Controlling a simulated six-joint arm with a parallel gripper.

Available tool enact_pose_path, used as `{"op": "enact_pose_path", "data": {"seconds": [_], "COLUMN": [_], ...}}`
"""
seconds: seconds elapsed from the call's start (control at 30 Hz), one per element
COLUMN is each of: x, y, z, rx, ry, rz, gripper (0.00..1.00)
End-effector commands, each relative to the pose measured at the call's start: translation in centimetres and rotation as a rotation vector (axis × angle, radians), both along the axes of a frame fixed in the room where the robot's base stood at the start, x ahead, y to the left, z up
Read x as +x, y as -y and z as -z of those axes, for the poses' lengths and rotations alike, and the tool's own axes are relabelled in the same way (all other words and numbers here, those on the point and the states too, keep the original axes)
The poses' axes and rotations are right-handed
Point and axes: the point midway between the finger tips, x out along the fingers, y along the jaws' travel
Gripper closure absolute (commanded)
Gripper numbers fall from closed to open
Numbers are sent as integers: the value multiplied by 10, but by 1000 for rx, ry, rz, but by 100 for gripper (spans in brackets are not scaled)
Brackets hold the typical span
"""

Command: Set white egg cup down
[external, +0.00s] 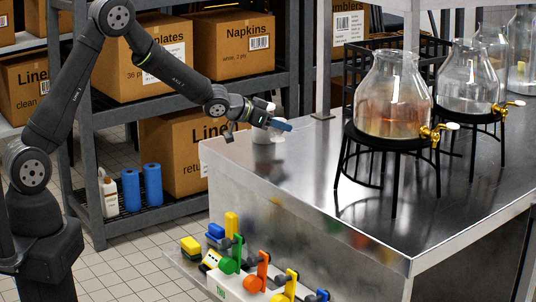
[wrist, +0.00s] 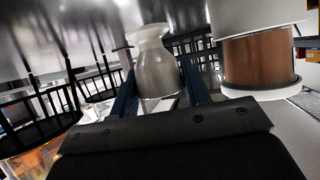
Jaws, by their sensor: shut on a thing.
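The white egg cup (wrist: 154,65) is between the two blue fingers of my gripper (wrist: 156,100) in the wrist view, which looks upside down. Its wider foot points to the top of the picture, toward the steel tabletop. I cannot tell whether the foot touches the steel. In the external view my gripper (external: 279,125) is low over the far left end of the steel table (external: 310,165), its blue fingers pointing right.
A large white round vessel with a brown band (wrist: 258,60) stands close beside the egg cup in the wrist view. Glass dispensers with gold taps (external: 393,95) stand on black stands to the right. Bare steel lies between. Coloured handles (external: 240,255) line the front ledge.

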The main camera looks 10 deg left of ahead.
Motion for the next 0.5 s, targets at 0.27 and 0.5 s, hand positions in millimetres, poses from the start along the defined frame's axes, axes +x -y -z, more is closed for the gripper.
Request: {"op": "enact_pose_path", "data": {"seconds": [0.27,0.5], "x": [-41,-78], "y": [8,15], "z": [-32,-55], "rx": [-3,-3], "ry": [1,0], "rz": [3,1], "gripper": [83,83]}}
